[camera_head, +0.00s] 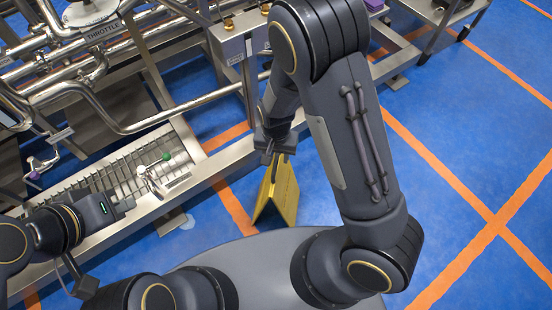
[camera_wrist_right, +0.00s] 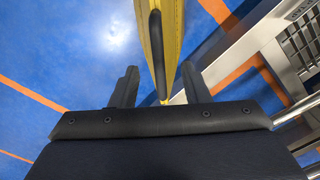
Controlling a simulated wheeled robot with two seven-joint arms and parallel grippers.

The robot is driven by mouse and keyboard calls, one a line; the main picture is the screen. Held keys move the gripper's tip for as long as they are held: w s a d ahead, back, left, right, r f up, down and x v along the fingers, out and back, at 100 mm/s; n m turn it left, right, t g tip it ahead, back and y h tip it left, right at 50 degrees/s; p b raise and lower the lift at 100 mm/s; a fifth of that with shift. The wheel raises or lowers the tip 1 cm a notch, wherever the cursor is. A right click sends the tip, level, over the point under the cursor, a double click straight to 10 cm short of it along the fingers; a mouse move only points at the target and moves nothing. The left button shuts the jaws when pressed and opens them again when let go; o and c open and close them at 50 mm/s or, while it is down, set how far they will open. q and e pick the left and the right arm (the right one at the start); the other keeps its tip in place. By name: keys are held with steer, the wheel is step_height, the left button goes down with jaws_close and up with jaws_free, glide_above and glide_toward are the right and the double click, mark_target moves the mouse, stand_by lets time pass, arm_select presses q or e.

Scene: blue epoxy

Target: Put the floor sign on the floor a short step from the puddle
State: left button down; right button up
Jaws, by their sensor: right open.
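The yellow floor sign (camera_head: 280,192) is folded out like a tent, just below my right gripper in the head view. Whether its feet touch the floor is unclear. My right gripper (camera_head: 272,153) is open, with its fingers around the top of the sign. In the right wrist view, the sign (camera_wrist_right: 172,30) and its dark handle (camera_wrist_right: 158,50) lie between the spread fingers of the gripper (camera_wrist_right: 158,88).
A steel frame with pipes and a grated tray (camera_head: 125,172) fills the left. A green-knobbed valve (camera_head: 166,156) stands on it. A steel rack (camera_head: 440,15) is at the top right. Blue floor with orange lines (camera_head: 440,170) is clear on the right.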

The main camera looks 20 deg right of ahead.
step_height(320, 180, up, 5)
steer(key=shift+r+p, duration=0.2)
steer(key=shift+p, duration=0.5)
steer(key=shift+s+r, duration=0.1)
steer(key=shift+r, duration=0.3)
steer(key=s+d+r+n+t+y, duration=0.1)
steer(key=s+d+r+y, duration=0.2)
steer(key=r, duration=0.5)
steer(key=s+d+r+t+y, duration=0.15)
steer(key=s+r, duration=0.25)
steer(key=r, duration=0.4)
steer(key=s+d+r+n+t, duration=0.2)
steer(key=s+d+r+t, duration=0.1)
steer(key=s, duration=0.6)
steer(key=shift+d+r+h, duration=0.35)
steer(key=shift+d+r, duration=0.5)
